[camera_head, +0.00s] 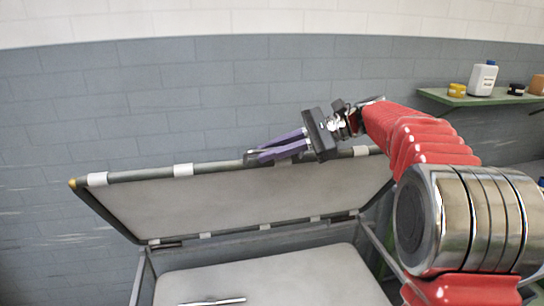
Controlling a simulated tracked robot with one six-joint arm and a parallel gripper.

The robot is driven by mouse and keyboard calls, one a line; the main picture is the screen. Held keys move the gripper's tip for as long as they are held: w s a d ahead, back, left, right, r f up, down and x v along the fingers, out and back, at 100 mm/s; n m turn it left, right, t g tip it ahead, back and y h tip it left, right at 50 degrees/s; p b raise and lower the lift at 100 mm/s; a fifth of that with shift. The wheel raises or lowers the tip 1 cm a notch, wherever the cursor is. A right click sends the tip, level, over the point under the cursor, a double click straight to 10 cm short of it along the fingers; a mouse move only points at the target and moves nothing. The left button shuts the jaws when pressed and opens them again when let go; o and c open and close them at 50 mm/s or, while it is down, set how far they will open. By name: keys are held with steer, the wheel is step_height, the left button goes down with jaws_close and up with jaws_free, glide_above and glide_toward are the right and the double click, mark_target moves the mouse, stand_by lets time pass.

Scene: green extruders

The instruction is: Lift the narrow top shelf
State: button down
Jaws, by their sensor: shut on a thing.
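The narrow top shelf (240,203) is a pale grey panel with a dark tube frame and white bands. It is tilted up, with its lower long edge along the back of the metal stand and its upper edge raised toward the wall. My gripper (254,158), with purple fingers, is shut on the upper frame tube near its middle. My red arm reaches in from the right. The exact contact of the fingertips on the tube is small and hard to see.
A pale lower surface (270,278) with a thin metal tool (212,301) on it lies below the tilted shelf. A green wall shelf (470,99) at right holds a white bottle (482,79) and small jars. A grey brick wall (150,95) stands close behind.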

steer(key=shift+f, duration=0.1)
steer(key=c, duration=2.1)
jaws_free()
steer(key=shift+w, duration=0.1)
steer(key=shift+o, duration=1.4)
steer(key=v, duration=1.3)
steer(key=shift+d, duration=0.35)
